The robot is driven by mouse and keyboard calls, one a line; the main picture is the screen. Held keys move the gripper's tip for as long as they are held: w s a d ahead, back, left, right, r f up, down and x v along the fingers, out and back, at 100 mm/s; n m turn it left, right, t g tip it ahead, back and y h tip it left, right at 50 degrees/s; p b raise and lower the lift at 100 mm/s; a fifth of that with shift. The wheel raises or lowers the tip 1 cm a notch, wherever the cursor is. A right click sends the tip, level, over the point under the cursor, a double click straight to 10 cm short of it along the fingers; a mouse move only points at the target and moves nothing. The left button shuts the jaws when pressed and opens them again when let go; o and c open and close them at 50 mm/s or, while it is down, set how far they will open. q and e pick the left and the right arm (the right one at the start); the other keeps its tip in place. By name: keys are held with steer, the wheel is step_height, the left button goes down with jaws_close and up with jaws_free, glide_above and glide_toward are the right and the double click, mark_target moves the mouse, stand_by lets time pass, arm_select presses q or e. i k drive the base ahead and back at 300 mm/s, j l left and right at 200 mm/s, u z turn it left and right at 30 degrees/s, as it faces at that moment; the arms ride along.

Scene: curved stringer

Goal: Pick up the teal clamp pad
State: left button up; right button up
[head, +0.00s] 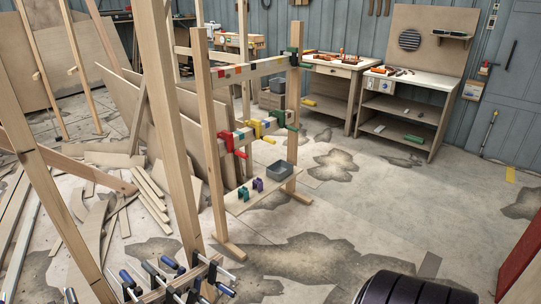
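A small teal piece (244,193), which looks like the teal clamp pad, stands on the low board of the wooden rack (205,120). It is too small in the head view to make out its exact shape. A similar purple piece (257,185) stands close to its right. Neither of my grippers shows in the head view.
A grey bin (279,172) sits on the same board. Red, yellow and green clamps hang on the rack's rails. Blue-handled bar clamps (170,282) fill the lower left. Wood scraps (115,180) litter the left floor. The floor (390,200) right of the rack is mostly clear.

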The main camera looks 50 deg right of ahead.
mark_target(243, 192)
steer(key=z, duration=1.45)
steer(key=i+l+u, duration=0.1)
steer(key=u, duration=0.45)
steer(key=i+l+u, duration=0.15)
steer(key=l, duration=0.2)
steer(key=i+l+u, duration=0.15)
steer(key=l, duration=0.2)
steer(key=i+l+u, duration=0.1)
steer(key=l, duration=0.3)
steer(key=i+l+u, duration=0.15)
steer(key=l, duration=0.25)
steer(key=l+u, duration=0.15)
steer(key=l, duration=0.25)
steer(key=i, duration=0.05)
